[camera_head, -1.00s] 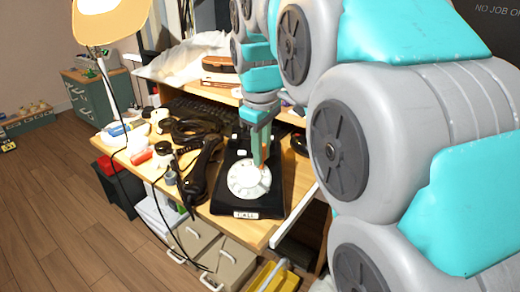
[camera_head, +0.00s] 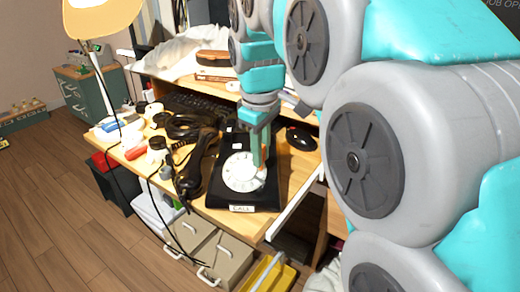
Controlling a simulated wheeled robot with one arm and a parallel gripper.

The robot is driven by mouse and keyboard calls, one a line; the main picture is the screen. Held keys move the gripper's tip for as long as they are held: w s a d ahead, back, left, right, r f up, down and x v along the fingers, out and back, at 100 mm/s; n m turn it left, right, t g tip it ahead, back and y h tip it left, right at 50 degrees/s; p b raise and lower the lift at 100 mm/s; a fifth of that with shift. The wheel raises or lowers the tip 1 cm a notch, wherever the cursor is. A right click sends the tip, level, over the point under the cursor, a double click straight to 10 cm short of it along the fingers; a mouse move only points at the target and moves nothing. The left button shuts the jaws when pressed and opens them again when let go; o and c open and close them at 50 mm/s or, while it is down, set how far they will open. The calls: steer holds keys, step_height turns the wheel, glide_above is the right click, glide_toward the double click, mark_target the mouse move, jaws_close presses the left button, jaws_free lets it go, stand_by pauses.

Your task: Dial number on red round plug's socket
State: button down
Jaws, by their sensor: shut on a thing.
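A black dial phone (camera_head: 222,189) with a white round dial (camera_head: 240,172) and a white "CALL" label stands near the desk's front edge. My gripper (camera_head: 261,160) points down at the dial's right side. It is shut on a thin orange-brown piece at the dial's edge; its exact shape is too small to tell. A black handset (camera_head: 192,178) lies left of the phone with dark cable around it. I cannot make out a red round plug or its socket.
The wooden desk (camera_head: 268,216) also bears a black mouse (camera_head: 301,138) at right, a keyboard behind, and small items with a red cylinder (camera_head: 135,153) at left. A lamp (camera_head: 103,18) stands at left. Drawers (camera_head: 222,258) and a yellow bin (camera_head: 268,275) are below.

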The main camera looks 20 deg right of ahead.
steer(key=shift+s, duration=0.1)
steer(key=shift+s+a+f, duration=0.25)
steer(key=shift+s, duration=0.25)
stand_by(0.3)
steer(key=shift+s+a+f, duration=0.1)
steer(key=shift+a, duration=0.05)
steer(key=shift+s+a+r, duration=0.1)
steer(key=shift+s+r, duration=0.25)
steer(key=shift+r, duration=0.5)
steer(key=shift+w+a+r+p, duration=0.25)
steer(key=shift+w+a+p, duration=0.05)
steer(key=shift+w+a, duration=0.55)
steer(key=shift+w+a+r+p, duration=0.25)
steer(key=shift+w+a+p, duration=0.1)
steer(key=shift+w+a, duration=0.5)
steer(key=shift+w+a+r+p, duration=0.25)
steer(key=shift+w+a+p, duration=0.05)
steer(key=shift+w+a, duration=0.5)
